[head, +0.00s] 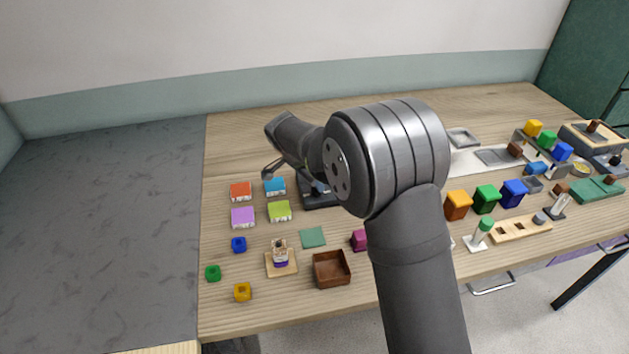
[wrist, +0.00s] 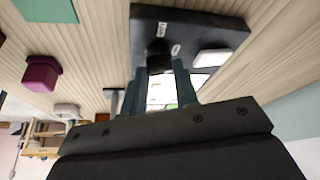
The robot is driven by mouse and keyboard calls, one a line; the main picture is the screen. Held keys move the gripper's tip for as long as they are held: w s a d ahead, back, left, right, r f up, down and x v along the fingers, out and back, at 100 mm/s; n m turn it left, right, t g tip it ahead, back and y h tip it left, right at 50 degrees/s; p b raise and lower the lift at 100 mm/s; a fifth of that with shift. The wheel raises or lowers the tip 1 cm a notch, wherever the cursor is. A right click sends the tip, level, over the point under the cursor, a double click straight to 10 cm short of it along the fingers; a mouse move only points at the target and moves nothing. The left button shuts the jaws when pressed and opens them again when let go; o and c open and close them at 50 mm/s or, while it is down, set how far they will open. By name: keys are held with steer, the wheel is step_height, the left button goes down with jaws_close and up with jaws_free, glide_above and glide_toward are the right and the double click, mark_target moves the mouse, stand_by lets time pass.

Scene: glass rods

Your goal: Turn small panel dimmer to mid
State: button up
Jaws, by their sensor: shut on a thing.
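The small panel (wrist: 218,28) is a dark slab lying on the wooden table, with white marks and a white rocker-like piece (wrist: 212,57) on its face. In the head view the dark panel (head: 318,200) shows only in part behind my arm. The dimmer is a dark round knob (wrist: 158,52) on the panel. My gripper (wrist: 168,72) is shut on the knob, its two fingers on either side of it. My arm hides the gripper's fingertips in the head view. Which way the knob points cannot be told.
Red, blue, purple and green blocks (head: 279,211) stand left of the panel. A magenta block (wrist: 42,72) and a green mat (head: 313,237) are near it. A brown open box (head: 331,269) stands in front. More blocks, trays and racks fill the right side.

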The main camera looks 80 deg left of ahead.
steer(key=shift+a+m+h, duration=0.2)
steer(key=shift+m+h, duration=0.7)
steer(key=shift+m, duration=1.4)
steer(key=o, duration=1)
steer(key=shift+c, duration=0.2)
steer(key=v, duration=1.7)
steer(key=shift+s, duration=0.35)
